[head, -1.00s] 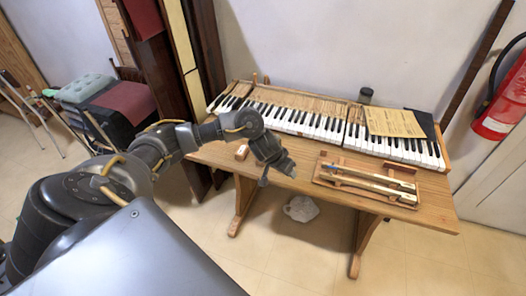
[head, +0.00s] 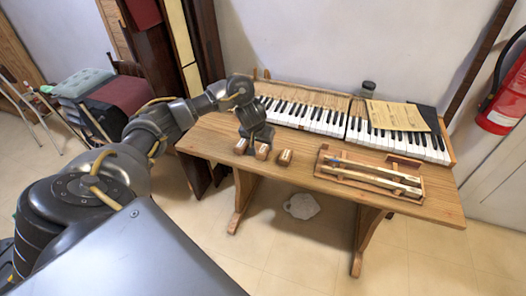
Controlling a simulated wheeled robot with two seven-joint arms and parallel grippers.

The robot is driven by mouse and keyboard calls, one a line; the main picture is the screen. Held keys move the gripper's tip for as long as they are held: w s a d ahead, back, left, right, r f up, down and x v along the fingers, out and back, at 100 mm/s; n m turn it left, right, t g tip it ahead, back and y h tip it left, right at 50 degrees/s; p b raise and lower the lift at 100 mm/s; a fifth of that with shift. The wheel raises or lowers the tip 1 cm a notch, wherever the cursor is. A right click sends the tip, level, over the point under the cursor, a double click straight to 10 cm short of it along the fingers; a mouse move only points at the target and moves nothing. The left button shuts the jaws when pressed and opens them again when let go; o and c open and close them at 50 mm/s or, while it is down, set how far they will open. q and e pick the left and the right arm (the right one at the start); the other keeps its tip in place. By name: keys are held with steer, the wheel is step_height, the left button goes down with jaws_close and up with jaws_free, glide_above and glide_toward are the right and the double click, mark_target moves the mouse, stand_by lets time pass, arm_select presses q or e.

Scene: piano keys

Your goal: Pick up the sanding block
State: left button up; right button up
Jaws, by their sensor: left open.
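Three small wooden blocks with pale tops stand in a row on the wooden table, near its front left edge: a left block (head: 240,146), a middle block (head: 262,152) and a right block (head: 285,157). I cannot tell which one is the sanding block. My left gripper (head: 257,137) points down just behind and above the left and middle blocks. It is open, and no block shows between its fingers. Whether it touches a block is unclear. My right gripper is out of view.
A piano keyboard (head: 318,119) lies along the back of the table (head: 225,135). A wooden tray (head: 328,174) with long key pieces is to the right. A paper sheet (head: 398,115) and a dark jar (head: 368,88) are at the back. Bare tabletop lies between the right block and the tray.

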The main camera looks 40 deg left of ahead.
mark_target(263, 148)
arm_select(q)
steer(key=shift+b+x, duration=0.45)
steer(key=shift+x, duration=2.1)
steer(key=shift+w, duration=0.1)
steer(key=c, duration=1.1)
steer(key=shift+o, duration=0.2)
steer(key=shift+r, duration=0.1)
